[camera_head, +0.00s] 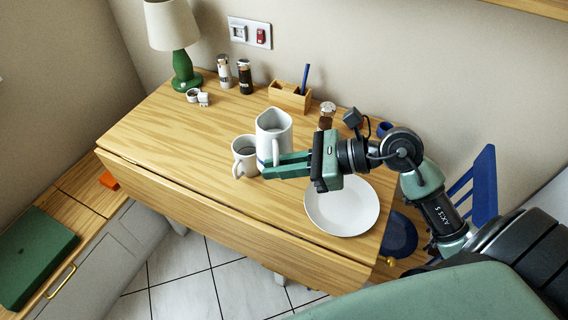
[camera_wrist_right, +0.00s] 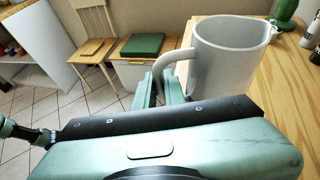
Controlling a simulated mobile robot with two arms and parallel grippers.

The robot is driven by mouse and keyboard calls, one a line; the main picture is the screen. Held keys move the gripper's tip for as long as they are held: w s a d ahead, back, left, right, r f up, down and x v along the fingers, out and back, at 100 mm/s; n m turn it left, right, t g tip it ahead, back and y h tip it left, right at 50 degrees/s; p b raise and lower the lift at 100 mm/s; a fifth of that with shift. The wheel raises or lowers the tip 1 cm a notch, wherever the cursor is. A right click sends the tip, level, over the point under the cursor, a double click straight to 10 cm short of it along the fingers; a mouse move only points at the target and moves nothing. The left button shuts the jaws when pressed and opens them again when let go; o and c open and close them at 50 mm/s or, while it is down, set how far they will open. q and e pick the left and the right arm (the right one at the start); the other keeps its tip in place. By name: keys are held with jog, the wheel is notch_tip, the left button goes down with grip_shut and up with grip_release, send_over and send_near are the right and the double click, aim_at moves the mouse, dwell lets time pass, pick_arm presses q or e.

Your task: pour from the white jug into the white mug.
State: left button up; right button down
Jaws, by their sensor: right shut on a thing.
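The white jug (camera_head: 273,124) is near the middle of the wooden table and looks about upright. My right gripper (camera_head: 266,164) is shut on its handle, which shows between the fingers (camera_wrist_right: 165,88) in the right wrist view. The jug (camera_wrist_right: 228,55) fills the upper right of that view. I cannot tell whether its base touches the table. The white mug (camera_head: 245,160) stands upright on the table just left of the jug, close beside it and partly hidden by it. The contents of both are unclear. My left gripper is not in view.
A white plate (camera_head: 342,208) lies right of the jug, under my right arm. Behind stand a wooden caddy (camera_head: 289,97), two shakers (camera_head: 245,76), a spice jar (camera_head: 327,115) and a green lamp (camera_head: 183,70). The table's left front (camera_head: 170,140) is clear.

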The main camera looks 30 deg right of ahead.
jog(key=w+a+f+m+g+y+p, duration=0.1)
jog(key=w+a+f+m+g+p, duration=0.1)
jog(key=a, duration=0.4)
jog(key=shift+w+f+m+g+p, duration=0.15)
jog(key=shift+w+m+g+p, duration=0.5)
jog(key=shift+m, duration=0.55)
jog(key=shift+w+d+r+m+g+y+p, duration=0.15)
jog(key=shift+w+r+m+g+p, duration=0.2)
jog(key=shift+r+p, duration=0.45)
jog(key=shift+w+a+r+m+g+y+p, duration=0.15)
jog(key=shift+w+r+m+p, duration=0.25)
jog(key=shift+r+p, duration=0.3)
dwell(0.5)
jog(key=shift+w+d+r+m+g+y+p, duration=0.2)
jog(key=shift+w+d+r+m+g+p, duration=0.1)
jog(key=shift+r+m+p, duration=0.25)
jog(key=shift+w+d+r+m+g+y+p, duration=0.2)
jog(key=shift+w+r+m+p, duration=0.15)
jog(key=shift+r, duration=0.25)
dwell(0.9)
jog(key=shift+a, duration=0.1)
dwell(1.2)
